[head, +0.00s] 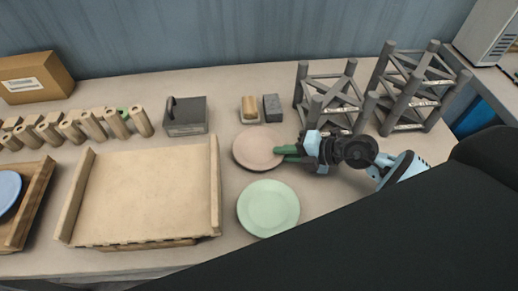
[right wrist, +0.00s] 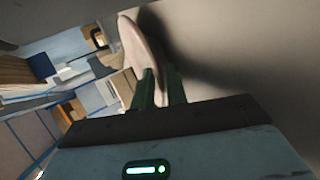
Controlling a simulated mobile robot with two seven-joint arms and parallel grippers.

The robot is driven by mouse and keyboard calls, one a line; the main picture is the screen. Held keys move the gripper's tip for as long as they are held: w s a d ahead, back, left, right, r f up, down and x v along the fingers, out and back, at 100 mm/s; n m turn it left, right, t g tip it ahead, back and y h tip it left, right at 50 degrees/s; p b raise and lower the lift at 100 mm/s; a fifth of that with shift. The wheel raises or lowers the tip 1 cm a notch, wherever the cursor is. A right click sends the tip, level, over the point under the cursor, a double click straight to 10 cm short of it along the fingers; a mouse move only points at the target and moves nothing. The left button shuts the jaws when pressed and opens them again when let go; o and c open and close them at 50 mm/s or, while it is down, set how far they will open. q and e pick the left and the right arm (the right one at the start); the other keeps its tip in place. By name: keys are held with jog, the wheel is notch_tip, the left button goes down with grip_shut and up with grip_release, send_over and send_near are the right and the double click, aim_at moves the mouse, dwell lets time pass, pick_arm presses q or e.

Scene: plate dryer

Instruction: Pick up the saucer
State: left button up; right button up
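The round pinkish saucer (head: 257,148) is in the middle of the table in the head view, above a pale green plate (head: 268,208). My right gripper (head: 290,152) reaches in from the right, its green fingers at the saucer's right edge. In the right wrist view the saucer (right wrist: 143,45) stands edge-on to the camera, its rim running down between my right gripper's fingers (right wrist: 160,88). The fingers are close together, shut on the rim. A dark shadow lies beside the saucer; its clearance from the table is hard to judge. My left gripper is not in view.
A wooden tray (head: 217,190) lies left of the plates. Grey racks (head: 335,90) stand behind my right gripper. A dark box (head: 187,118) and two small blocks (head: 272,108) sit behind the saucer. Wooden cylinders (head: 92,125) line the left. Bare table separates tray and plates.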

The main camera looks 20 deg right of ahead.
grip_shut()
jog(key=shift+r, duration=0.15)
dwell(0.4)
